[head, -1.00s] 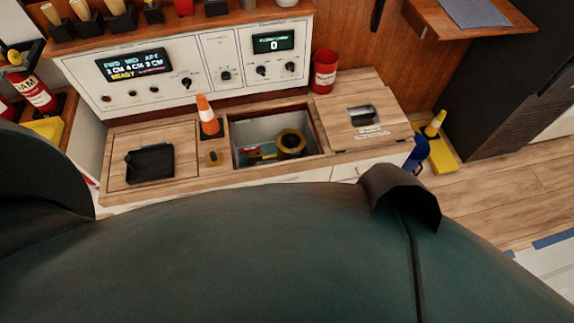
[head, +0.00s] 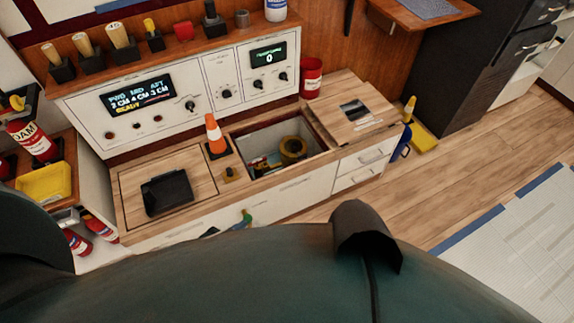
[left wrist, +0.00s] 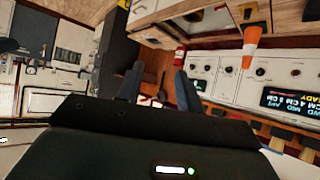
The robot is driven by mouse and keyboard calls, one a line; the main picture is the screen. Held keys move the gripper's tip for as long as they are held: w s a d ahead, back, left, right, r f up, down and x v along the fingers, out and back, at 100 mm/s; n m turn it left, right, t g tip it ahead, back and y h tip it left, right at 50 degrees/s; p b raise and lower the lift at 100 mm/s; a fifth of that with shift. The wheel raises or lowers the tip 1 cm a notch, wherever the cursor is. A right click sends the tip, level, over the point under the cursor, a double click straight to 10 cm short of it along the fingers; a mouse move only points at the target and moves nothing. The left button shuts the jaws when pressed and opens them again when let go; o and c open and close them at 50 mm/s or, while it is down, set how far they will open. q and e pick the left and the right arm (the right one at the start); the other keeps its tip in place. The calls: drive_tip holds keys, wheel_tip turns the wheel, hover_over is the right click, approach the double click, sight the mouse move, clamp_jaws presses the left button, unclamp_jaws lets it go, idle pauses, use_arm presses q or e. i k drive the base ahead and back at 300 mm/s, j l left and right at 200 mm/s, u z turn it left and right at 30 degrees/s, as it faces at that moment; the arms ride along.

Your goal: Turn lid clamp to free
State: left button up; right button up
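A small brass-yellow knob on a dark base (head: 230,174), possibly the lid clamp, sits on the wooden counter just left of the open hatch (head: 262,135); which way it is turned is too small to tell. Inside the hatch is a round yellow-and-dark part (head: 292,149). A wooden lid panel (head: 355,108) lies right of the hatch. My left gripper (left wrist: 158,86) shows in the left wrist view, its two dark fingers apart with nothing clearly held. It is away from the counter, which appears upside down there. Neither gripper shows in the head view.
An orange-and-white cone (head: 215,135) stands behind the knob. A black tray-like object (head: 167,192) lies on the left panel. A console with a lit display (head: 140,95) backs the counter, and a red can (head: 311,78) stands at right.

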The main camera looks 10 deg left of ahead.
sight(300, 157)
drive_tip(key=k+j, duration=0.1)
drive_tip(key=j, duration=0.25)
drive_tip(key=j+z, duration=0.1)
drive_tip(key=j, duration=0.25)
drive_tip(key=k+j, duration=0.15)
drive_tip(key=j, duration=0.15)
drive_tip(key=k+j+z, duration=0.15)
drive_tip(key=j, duration=0.2)
drive_tip(key=i+l+z, duration=0.15)
drive_tip(key=i+l, duration=1.3)
drive_tip(key=i+j, duration=0.05)
drive_tip(key=i, duration=0.05)
